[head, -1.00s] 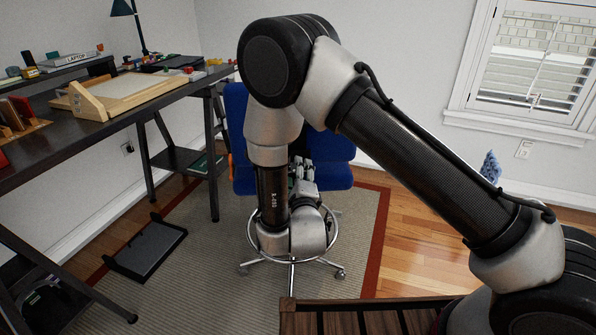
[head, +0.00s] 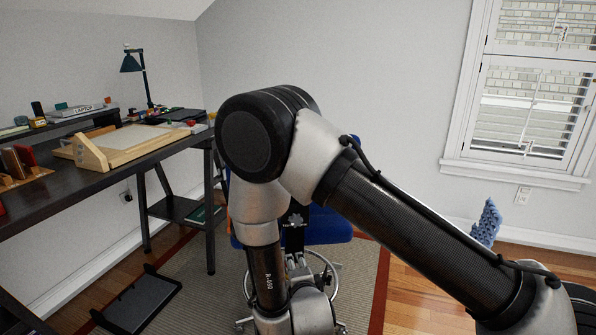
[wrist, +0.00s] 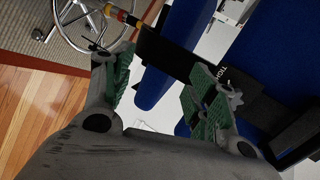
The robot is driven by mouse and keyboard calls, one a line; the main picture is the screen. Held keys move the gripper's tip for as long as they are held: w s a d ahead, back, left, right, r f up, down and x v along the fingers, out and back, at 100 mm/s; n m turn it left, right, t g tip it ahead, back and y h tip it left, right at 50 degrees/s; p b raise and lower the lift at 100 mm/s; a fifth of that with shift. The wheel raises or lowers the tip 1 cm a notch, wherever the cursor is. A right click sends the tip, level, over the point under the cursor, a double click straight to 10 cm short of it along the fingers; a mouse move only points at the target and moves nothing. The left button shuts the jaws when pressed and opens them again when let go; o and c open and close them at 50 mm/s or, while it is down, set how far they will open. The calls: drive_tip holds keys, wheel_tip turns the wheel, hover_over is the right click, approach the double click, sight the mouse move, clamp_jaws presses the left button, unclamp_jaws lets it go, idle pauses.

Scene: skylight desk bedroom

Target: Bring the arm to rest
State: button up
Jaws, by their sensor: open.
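My gripper shows in the wrist view (wrist: 158,88) with its two green-padded fingers spread apart. Nothing is held between them. Beyond the fingers are the blue chair's parts (wrist: 170,55), close behind in the picture; I cannot tell the exact gap. In the head view my arm rises from the lower right to a bent elbow, then hangs down in front of the blue chair (head: 330,228). The arm hides much of the chair, and the gripper is not clear in that view.
A dark desk (head: 60,190) stands at the left with a wooden drawing board (head: 125,143) and a lamp (head: 137,70). A black tray (head: 140,303) lies on the rug (head: 357,285). A blue, coral-like object (head: 487,222) is at the right, below the window (head: 530,110).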

drive_tip(key=s+f+n+g, duration=0.5)
drive_tip(key=s+n+g, duration=0.3)
drive_tip(key=s+n, duration=0.1)
drive_tip(key=s+d+r+n, duration=0.2)
drive_tip(key=s+d+r, duration=0.2)
drive_tip(key=d+r, duration=0.8)
drive_tip(key=s+d+r+n+h, duration=0.1)
drive_tip(key=s+d+r, duration=0.3)
drive_tip(key=d+r, duration=0.8)
drive_tip(key=s+d+r+n, duration=0.3)
drive_tip(key=s+d+r, duration=0.1)
drive_tip(key=d+r, duration=0.8)
wheel_tip(320, 180, up, 3)
drive_tip(key=shift+s+d+r+g+h, duration=0.15)
drive_tip(key=shift+s+d+g+h, duration=0.15)
drive_tip(key=shift+s+d+h, duration=0.1)
